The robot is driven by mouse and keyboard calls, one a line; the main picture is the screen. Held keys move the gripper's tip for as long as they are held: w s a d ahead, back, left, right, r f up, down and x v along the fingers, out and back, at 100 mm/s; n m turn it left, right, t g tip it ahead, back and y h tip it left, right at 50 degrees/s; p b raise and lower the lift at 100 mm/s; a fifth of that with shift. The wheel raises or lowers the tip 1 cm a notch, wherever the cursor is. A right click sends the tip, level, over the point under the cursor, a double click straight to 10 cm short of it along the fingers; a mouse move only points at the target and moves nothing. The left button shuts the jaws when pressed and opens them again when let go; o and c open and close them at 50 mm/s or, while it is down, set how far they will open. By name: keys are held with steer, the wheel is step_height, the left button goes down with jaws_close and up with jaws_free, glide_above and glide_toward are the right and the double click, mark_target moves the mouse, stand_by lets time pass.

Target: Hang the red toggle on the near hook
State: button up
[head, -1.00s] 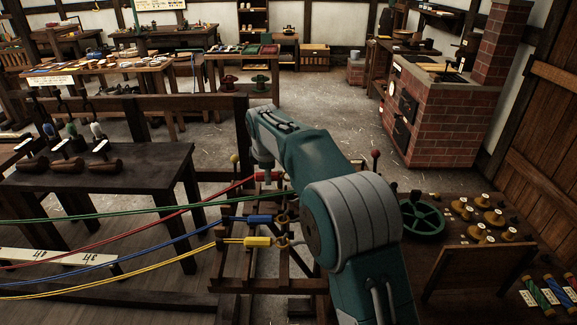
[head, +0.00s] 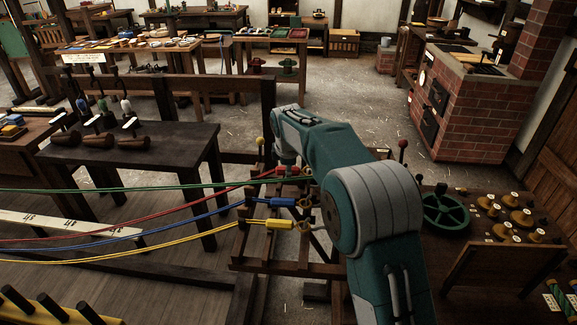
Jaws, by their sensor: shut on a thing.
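The blue toggle (head: 282,203) and the yellow toggle (head: 279,224) lie lower on the rack, each beside a brass fitting; the lower brass fitting (head: 304,226) is nearest me. I cannot clearly tell the hook shapes, and my arm covers the rack's right part.
The green rope (head: 120,188) runs close under the red toggle. A post with a yellow knob (head: 260,141) stands left of my wrist, and a red-knobbed lever (head: 403,144) stands right. A green handwheel (head: 445,210) and spools (head: 515,218) are at right.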

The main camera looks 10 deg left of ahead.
steer(key=shift+f, duration=1.65)
steer(key=shift+f, duration=0.2)
steer(key=o, duration=1)
steer(key=shift+r, duration=4)
steer(key=shift+s+d, duration=0.1)
